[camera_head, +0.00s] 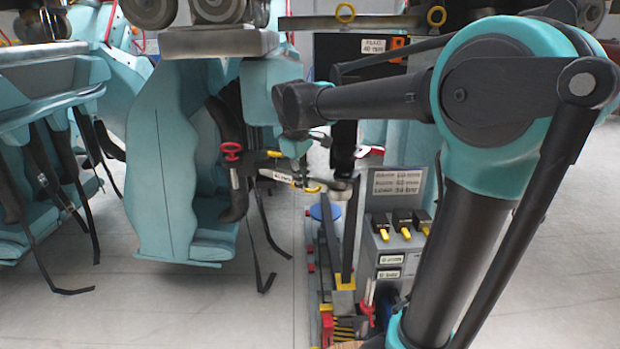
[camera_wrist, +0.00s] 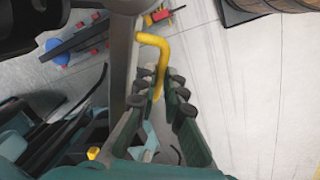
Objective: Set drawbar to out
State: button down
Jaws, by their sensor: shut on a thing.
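My gripper (camera_wrist: 165,98) shows in the wrist view with its dark green padded fingers closed around a bent yellow handle (camera_wrist: 153,42). The handle's hooked end sticks out past the fingertips. A grey bar (camera_wrist: 121,65), which looks like the drawbar, runs close beside the fingers. In the head view, my gripper (camera_head: 303,165) points down beside the hanging teal coaster seat (camera_head: 165,165), and a yellow handle end (camera_head: 313,187) shows just below it. A small white label (camera_head: 275,176) lies left of the fingers, too blurred to read. The bar's full travel is partly hidden.
A grey box with several yellow-tipped levers (camera_head: 398,225) stands right of the gripper, partly behind my arm. A red knob (camera_head: 231,150) is close on the left. Dark straps (camera_head: 262,240) hang below the seat. Tools and a blue disc (camera_head: 324,212) lie below.

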jog(key=shift+s+a+m, duration=0.65)
jog(key=shift+a+m, duration=0.15)
jog(key=shift+a, duration=0.2)
jog(key=c, duration=1.6)
grip_release()
jog(key=shift+r, duration=0.1)
notch_tip(320, 180, up, 12)
jog(key=s+a, duration=0.1)
jog(key=shift+s+a+f, duration=0.2)
jog(key=shift+s+a, duration=0.05)
jog(key=shift+s, duration=0.05)
